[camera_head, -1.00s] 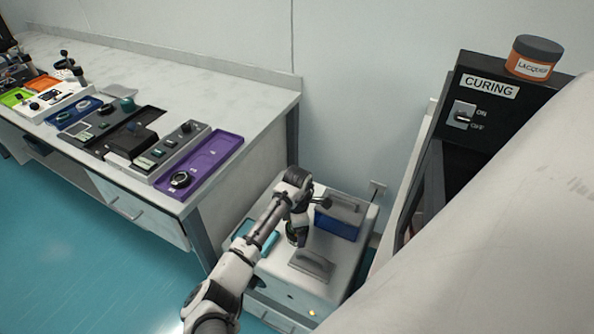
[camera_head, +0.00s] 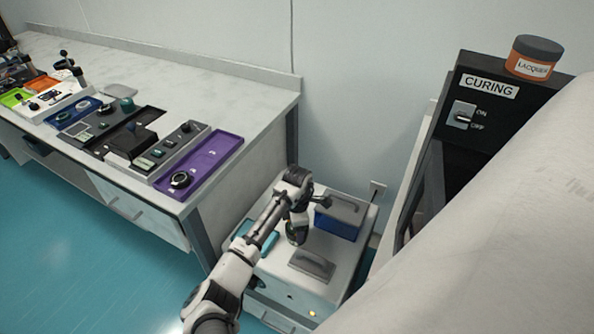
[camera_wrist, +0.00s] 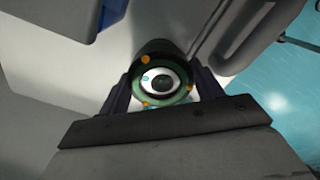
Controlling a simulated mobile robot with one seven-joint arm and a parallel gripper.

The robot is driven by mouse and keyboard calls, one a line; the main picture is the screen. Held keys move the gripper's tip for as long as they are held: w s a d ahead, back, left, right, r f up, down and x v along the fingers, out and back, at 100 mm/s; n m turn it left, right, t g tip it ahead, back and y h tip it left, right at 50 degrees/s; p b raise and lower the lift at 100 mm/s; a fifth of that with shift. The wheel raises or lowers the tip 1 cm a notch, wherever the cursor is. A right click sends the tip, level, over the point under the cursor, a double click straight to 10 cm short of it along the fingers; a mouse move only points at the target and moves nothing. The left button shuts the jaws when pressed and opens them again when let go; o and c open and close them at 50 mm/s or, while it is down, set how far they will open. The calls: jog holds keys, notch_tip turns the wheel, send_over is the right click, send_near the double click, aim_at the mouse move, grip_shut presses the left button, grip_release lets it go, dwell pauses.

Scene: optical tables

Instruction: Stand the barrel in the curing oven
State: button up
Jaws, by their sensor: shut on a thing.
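My gripper (camera_head: 297,232) is low over the white cabinet top between the bench and the oven. In the wrist view its two dark fingers (camera_wrist: 163,92) are shut on the barrel (camera_wrist: 160,80), a dark green cylinder with orange dots and a pale ring around a dark lens. The barrel's far end is hidden. Whether it touches the cabinet top, I cannot tell. The black curing oven (camera_head: 480,128) stands at the right, with a CURING label and an ON/OFF switch (camera_head: 463,115). Its front is seen at a steep angle and its inside is mostly hidden.
The white cabinet (camera_head: 272,268) also carries a blue box with a grey handled lid (camera_head: 337,222) and a grey handled block (camera_head: 312,264). A lacquer jar (camera_head: 533,58) sits on the oven. The bench (camera_head: 215,85) at left holds a purple tray (camera_head: 203,160) and several instruments.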

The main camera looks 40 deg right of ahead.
notch_tip(320, 180, up, 20)
jog(key=p, duration=0.2)
jog(key=w+a+f+m+b, duration=0.1)
jog(key=w+a+f+m, duration=0.25)
jog(key=a+f, duration=0.55)
jog(key=w+a+f+m+b, duration=0.1)
jog(key=w+a+f+m, duration=0.1)
jog(key=w+a+f, duration=0.55)
jog(key=s+a+f+m+b, duration=0.1)
jog(key=s+a+f+m, duration=0.2)
jog(key=a+f, duration=0.5)
jog(key=s+a+f+m+b, duration=0.1)
jog(key=s+a+f+m, duration=0.3)
jog(key=a+f, duration=0.4)
jog(key=a, duration=0.6)
jog(key=shift+s, duration=0.3)
jog(key=shift+a, duration=0.25)
